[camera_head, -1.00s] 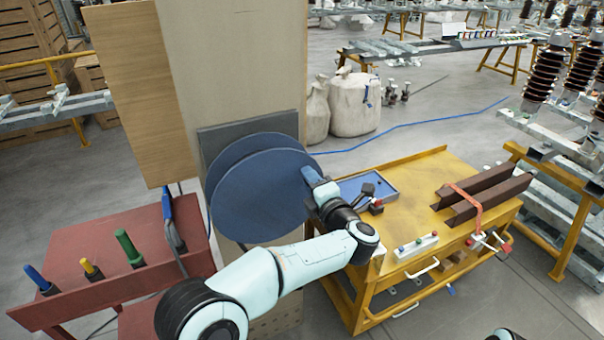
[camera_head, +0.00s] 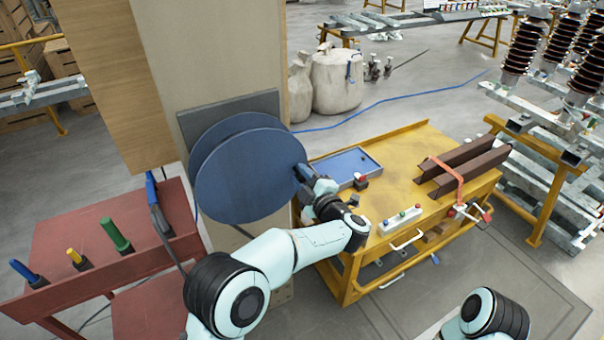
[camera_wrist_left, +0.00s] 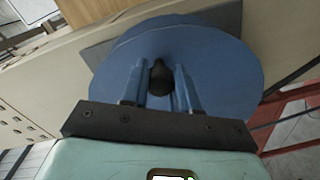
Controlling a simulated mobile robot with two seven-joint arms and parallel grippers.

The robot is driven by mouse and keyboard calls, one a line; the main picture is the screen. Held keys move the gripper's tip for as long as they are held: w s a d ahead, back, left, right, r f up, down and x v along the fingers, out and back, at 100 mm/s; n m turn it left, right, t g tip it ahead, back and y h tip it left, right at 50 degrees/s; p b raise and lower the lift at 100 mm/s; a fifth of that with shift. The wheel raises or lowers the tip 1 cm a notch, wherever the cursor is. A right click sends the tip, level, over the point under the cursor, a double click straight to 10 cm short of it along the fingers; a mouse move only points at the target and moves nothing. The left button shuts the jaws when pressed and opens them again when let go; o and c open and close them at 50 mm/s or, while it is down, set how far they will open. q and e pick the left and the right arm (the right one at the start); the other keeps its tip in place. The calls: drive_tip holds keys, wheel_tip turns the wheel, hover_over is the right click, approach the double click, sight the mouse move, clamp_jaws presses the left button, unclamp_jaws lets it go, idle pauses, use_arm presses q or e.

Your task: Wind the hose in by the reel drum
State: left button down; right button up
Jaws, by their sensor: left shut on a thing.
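The reel drum (camera_head: 240,185) is a pair of blue discs on a grey plate fixed to a tall beige panel. The blue hose (camera_head: 390,103) lies across the floor from behind the drum toward the back right. My left gripper (camera_head: 302,173) is at the right edge of the drum's front disc. In the left wrist view, the blue fingers of my left gripper (camera_wrist_left: 160,75) are closed around a dark knob (camera_wrist_left: 160,78) in front of the disc (camera_wrist_left: 218,75). My right gripper is out of view; only part of that arm shows at the bottom right.
A yellow cart (camera_head: 400,150) stands right of the drum, with a blue tray (camera_head: 345,166), a button box (camera_head: 402,219) and strapped brown bars (camera_head: 470,165). A red bench (camera_head: 90,225) with colored handles stands at the left. Pale sacks (camera_head: 338,82) sit behind.

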use_arm(q)
drive_tip(key=shift+f, duration=0.2)
drive_tip(key=c, duration=0.8)
unclamp_jaws()
drive_tip(key=shift+c, duration=0.2)
drive_tip(key=shift+r, duration=0.1)
drive_tip(key=b+v, duration=0.3)
drive_tip(key=v, duration=1)
drive_tip(key=shift+s, duration=0.25)
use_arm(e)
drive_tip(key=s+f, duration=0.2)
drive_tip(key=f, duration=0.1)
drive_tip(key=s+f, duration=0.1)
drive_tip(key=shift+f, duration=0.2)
use_arm(q)
drive_tip(key=shift+d, duration=0.15)
